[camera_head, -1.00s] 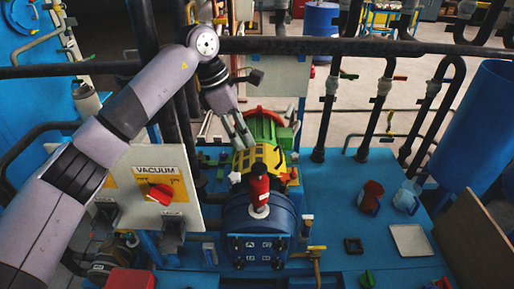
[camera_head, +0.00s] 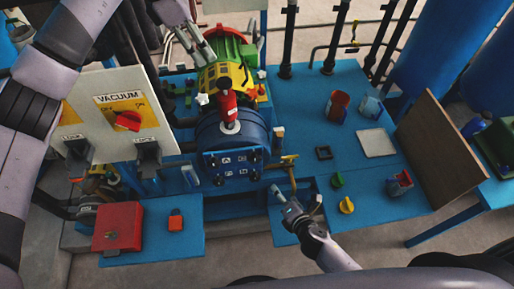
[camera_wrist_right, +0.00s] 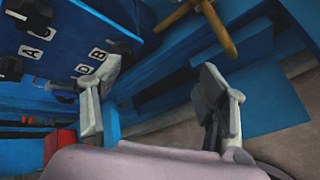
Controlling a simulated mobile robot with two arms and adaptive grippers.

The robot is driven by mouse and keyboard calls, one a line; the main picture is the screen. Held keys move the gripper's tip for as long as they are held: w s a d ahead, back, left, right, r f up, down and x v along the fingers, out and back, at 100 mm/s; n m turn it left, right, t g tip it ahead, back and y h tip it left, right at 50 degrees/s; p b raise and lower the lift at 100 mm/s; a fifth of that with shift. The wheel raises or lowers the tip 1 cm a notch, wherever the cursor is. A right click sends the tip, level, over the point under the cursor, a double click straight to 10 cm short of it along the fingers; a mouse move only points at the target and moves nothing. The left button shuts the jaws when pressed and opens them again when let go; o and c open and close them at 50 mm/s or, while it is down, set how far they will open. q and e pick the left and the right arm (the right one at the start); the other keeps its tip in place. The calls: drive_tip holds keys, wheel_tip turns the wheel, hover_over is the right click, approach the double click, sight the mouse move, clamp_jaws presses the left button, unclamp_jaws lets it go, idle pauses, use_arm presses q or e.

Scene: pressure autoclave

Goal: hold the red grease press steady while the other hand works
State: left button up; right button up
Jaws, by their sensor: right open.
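A red upright cylinder with a dark top and a pale foot, seemingly the red grease press (camera_head: 228,104), stands on top of the blue drum (camera_head: 228,140) in the head view. My left gripper (camera_head: 190,46) is up and to the left of it, beside the yellow and green machine part; its fingers look spread and empty. My right gripper (camera_head: 279,195) is low, right of and in front of the drum, near the blue bench edge. In the right wrist view my right gripper (camera_wrist_right: 160,95) is open and empty, with the drum's lettered panel (camera_wrist_right: 75,40) to its left. The press is not in that view.
The vacuum switch panel (camera_head: 120,110) stands left of the drum. A brass handle (camera_head: 288,165) sticks out near my right gripper. Red holders (camera_head: 336,105), a pale plate (camera_head: 377,142) and green and yellow knobs (camera_head: 346,205) are on the bench at the right.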

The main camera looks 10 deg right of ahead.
drive_tip(key=w+a+r+n+t+y, duration=0.1)
drive_tip(key=w+a+r+n+t, duration=0.2)
drive_tip(key=r, duration=0.4)
drive_tip(key=w+a+r+n+y, duration=0.1)
drive_tip(key=a+r+n, duration=0.1)
drive_tip(key=r+n, duration=0.4)
drive_tip(key=n+t+y, duration=0.2)
drive_tip(key=n, duration=0.3)
approach(227, 105)
drive_tip(key=s+d+f, duration=0.2)
drive_tip(key=s+f, duration=0.1)
drive_tip(key=f, duration=0.1)
drive_tip(key=x, duration=1.1)
drive_tip(key=r+x, duration=0.1)
drive_tip(key=x, duration=0.4)
drive_tip(key=shift+w, duration=0.25)
drive_tip(key=shift+c, duration=0.6)
clamp_jaws()
